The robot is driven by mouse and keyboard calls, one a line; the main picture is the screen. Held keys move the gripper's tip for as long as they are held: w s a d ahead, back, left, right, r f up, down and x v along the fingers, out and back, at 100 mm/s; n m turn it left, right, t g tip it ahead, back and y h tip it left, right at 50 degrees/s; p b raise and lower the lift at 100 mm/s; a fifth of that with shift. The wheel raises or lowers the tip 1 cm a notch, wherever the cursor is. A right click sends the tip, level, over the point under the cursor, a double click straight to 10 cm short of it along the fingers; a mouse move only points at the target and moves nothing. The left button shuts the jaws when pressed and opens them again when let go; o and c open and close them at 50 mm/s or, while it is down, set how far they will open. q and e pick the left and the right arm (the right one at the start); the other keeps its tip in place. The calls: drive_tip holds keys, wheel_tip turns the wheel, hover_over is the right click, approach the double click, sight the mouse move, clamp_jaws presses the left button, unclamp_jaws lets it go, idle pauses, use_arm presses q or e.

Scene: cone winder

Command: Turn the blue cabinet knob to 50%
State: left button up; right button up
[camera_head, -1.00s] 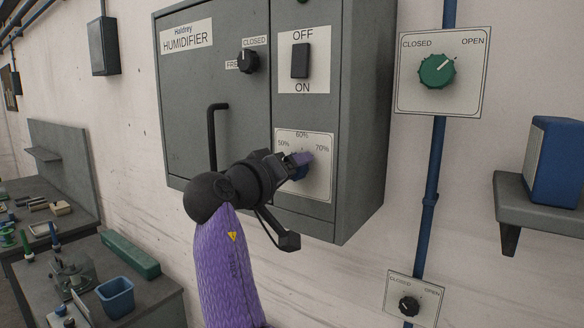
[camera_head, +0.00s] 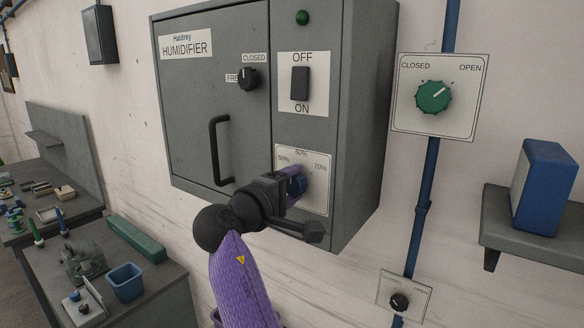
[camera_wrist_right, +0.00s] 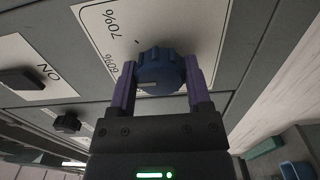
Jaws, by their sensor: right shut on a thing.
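The blue knob (camera_head: 299,186) sits on a white dial plate (camera_head: 318,196) marked 50%, 60% and 70%, low on the right part of the grey humidifier cabinet (camera_head: 360,130). My right gripper (camera_head: 295,182) is shut on the knob, its purple fingers partly hiding it in the head view. In the right wrist view the knob (camera_wrist_right: 160,72) lies between the two fingers, one on each side. A short pale mark shows on the knob's near part; I cannot tell which value it points to. My left gripper is not in view.
A black door handle (camera_head: 216,150) stands left of my wrist. A green valve knob (camera_head: 433,97) and a shelf with a blue box (camera_head: 545,190) are at right.

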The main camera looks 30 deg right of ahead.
drive_tip(key=n+p, duration=0.2)
drive_tip(key=shift+r+n, duration=0.2)
drive_tip(key=shift+n, duration=0.2)
drive_tip(key=shift+f+n+p, duration=0.1)
drive_tip(key=shift+n+p, duration=0.6)
drive_tip(key=shift+n, duration=0.2)
drive_tip(key=shift+f+n, duration=0.1)
drive_tip(key=shift+n, duration=2.7)
drive_tip(key=shift+f, duration=0.1)
drive_tip(key=o, duration=1.3)
drive_tip(key=shift+a, duration=0.1)
